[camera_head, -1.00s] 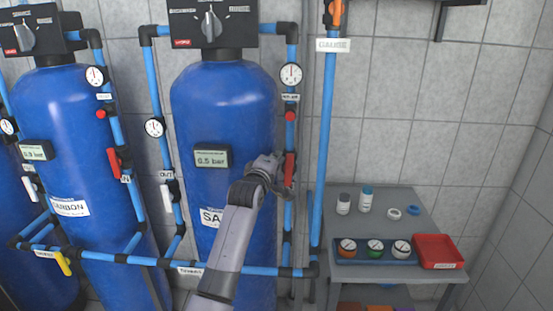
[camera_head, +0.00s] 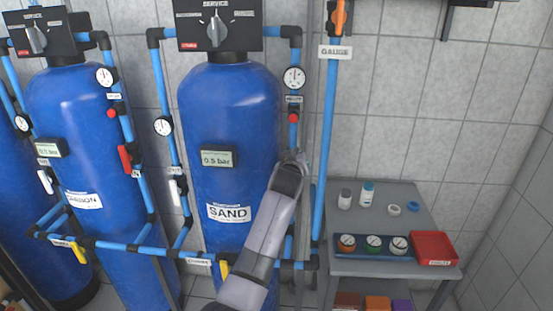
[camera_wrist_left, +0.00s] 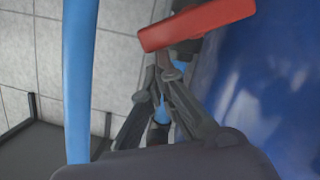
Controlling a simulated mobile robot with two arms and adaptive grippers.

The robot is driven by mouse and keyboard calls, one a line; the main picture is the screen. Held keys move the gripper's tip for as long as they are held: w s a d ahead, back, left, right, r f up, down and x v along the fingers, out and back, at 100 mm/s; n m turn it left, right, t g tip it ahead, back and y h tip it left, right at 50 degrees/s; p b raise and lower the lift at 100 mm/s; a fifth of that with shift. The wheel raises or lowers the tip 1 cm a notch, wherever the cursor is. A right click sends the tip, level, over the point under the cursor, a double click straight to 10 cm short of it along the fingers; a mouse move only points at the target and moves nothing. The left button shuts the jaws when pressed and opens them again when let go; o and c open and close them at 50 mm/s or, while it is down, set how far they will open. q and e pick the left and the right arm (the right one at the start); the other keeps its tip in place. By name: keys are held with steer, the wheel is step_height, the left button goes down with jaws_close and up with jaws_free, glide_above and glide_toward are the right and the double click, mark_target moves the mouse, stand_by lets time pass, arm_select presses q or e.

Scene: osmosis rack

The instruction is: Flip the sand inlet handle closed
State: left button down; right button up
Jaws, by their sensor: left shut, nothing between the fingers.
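The blue sand tank (camera_head: 225,110) carries a white SAND label. On its right stands a blue inlet pipe (camera_head: 294,136) with a round gauge. My left gripper (camera_head: 298,158) is in front of this pipe, below a small red knob, and hides the inlet handle in the head view. In the left wrist view, the red handle (camera_wrist_left: 200,24) lies crosswise to the pipe behind it. My left gripper (camera_wrist_left: 162,74) is shut and empty, its tips just below the handle; I cannot tell whether they touch it. My right gripper is out of view.
A blue GAUGE pipe (camera_head: 327,150) stands close to the right of my gripper. Farther right is a grey table (camera_head: 390,268) with bottles and a red tray (camera_head: 433,246). The carbon tank (camera_head: 75,120) stands on the left.

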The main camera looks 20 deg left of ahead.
arm_select(q)
steer(key=shift+w+d+f+m+g+y+b, duration=0.15)
steer(key=shift+d+f+m+y+b, duration=0.25)
steer(key=shift+m, duration=0.35)
steer(key=shift+w+d+f+m+g+y+b, duration=0.15)
steer(key=shift+d+f+m, duration=0.1)
steer(key=shift+d+m, duration=0.35)
steer(key=shift+w+d+f+m+g+y+b, duration=0.1)
steer(key=shift+d+f+m+y+b, duration=0.2)
steer(key=shift+m, duration=0.55)
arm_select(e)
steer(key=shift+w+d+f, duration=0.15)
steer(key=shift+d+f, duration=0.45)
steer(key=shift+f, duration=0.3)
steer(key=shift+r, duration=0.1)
